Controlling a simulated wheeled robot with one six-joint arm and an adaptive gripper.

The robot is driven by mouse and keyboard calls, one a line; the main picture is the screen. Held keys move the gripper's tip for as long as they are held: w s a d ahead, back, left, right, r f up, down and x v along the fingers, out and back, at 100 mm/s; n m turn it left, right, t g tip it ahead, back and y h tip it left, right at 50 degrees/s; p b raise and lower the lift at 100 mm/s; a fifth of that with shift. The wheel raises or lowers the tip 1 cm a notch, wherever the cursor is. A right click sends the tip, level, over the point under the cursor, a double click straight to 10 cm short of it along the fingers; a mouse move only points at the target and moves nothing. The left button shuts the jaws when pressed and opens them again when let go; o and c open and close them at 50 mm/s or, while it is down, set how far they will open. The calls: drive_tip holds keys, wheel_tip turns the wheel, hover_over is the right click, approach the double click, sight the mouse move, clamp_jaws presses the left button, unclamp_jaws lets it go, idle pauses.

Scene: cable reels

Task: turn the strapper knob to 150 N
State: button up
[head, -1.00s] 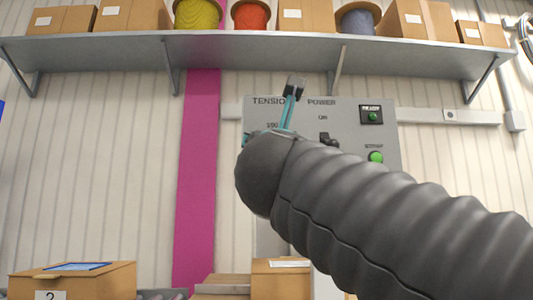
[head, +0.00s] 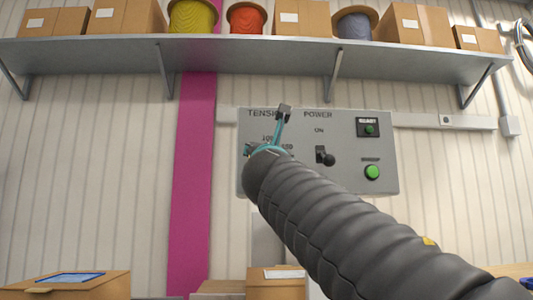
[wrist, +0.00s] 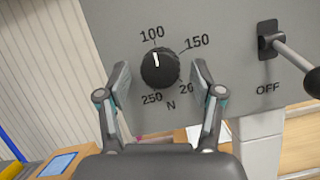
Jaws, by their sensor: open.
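The strapper knob (wrist: 160,68) is round and black, on the grey control panel (wrist: 215,30) in the wrist view. Its white mark points up, close to the printed 100. The 150 stands to its upper right, 250 and N lie below, and the 200 is partly covered by my right finger. My gripper (wrist: 162,82) is open, with one finger to each side of the knob and gaps between. In the head view, my gripper (head: 266,130) is in front of the panel's left part (head: 350,190) and hides the knob.
A power lever (wrist: 293,62) sticks out right of the knob, near my right finger; it also shows in the head view (head: 325,157). A green button (head: 372,172) is further right. A shelf (head: 250,55) with boxes and reels runs above. Boxes (head: 276,288) stand below.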

drive_tip(key=c, duration=1.1)
drive_tip(key=shift+m, duration=0.5)
drive_tip(key=shift+a+r+m+g+h+p, duration=0.1)
drive_tip(key=shift+m+g+h+p, duration=0.75)
drive_tip(key=shift+m, duration=1.9)
drive_tip(key=shift+a+r+m+g+h+p, duration=0.25)
drive_tip(key=shift+m+g+h, duration=0.6)
drive_tip(key=shift+m, duration=1.85)
drive_tip(key=shift+f+m+g+h+p, duration=0.1)
drive_tip(key=shift+m+g+h+p, duration=0.8)
drive_tip(key=shift+m, duration=1.85)
drive_tip(key=shift+t, duration=0.3)
drive_tip(key=shift+c, duration=0.2)
